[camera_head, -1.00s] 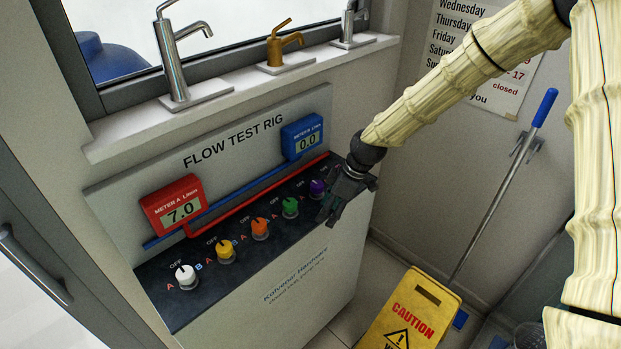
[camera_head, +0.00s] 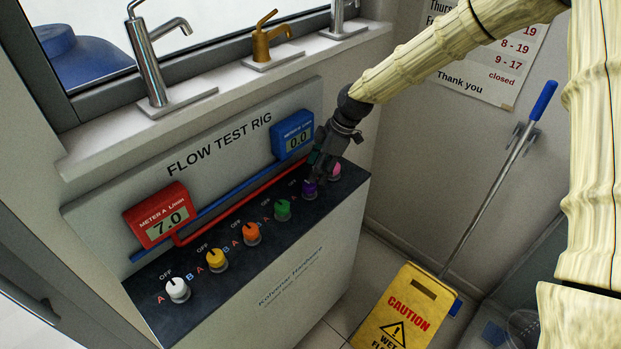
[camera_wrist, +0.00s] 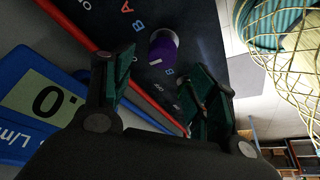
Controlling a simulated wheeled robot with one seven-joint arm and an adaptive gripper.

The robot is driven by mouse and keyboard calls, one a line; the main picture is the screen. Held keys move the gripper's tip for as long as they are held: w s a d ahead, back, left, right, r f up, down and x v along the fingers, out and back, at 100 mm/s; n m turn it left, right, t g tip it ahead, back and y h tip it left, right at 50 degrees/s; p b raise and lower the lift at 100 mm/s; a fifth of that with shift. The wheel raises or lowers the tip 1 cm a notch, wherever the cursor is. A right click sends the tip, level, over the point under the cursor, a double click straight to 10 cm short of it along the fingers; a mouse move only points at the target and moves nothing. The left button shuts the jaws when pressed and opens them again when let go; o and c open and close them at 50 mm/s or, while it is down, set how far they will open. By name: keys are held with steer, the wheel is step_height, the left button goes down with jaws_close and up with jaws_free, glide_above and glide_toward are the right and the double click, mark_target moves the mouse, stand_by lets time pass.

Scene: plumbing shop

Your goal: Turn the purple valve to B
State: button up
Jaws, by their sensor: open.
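The purple valve (camera_head: 310,188) is a round knob near the right end of the dark panel on the flow test rig. It also shows in the wrist view (camera_wrist: 163,48), with a small pale mark on its edge. My gripper (camera_head: 319,174) is open just above and behind the knob, partly covering it in the head view. In the wrist view the two green-padded fingers (camera_wrist: 164,72) stand on either side of the knob's near side, with nothing between them. I cannot tell whether they touch it. Letters A and B show near the knob.
A pink valve (camera_head: 334,171) is close to the right; green (camera_head: 283,209), orange (camera_head: 251,233), yellow (camera_head: 216,259) and white (camera_head: 177,289) valves stand left. Red meter A (camera_head: 160,216) reads 7.0; blue meter B (camera_head: 294,137) reads 0.0. A yellow caution sign (camera_head: 402,312) stands on the floor.

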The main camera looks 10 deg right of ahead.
mark_target(310, 184)
steer(key=shift+p+x, duration=0.85)
steer(key=shift+x, duration=1.95)
steer(key=shift+s+d, duration=0.1)
steer(key=c, duration=1)
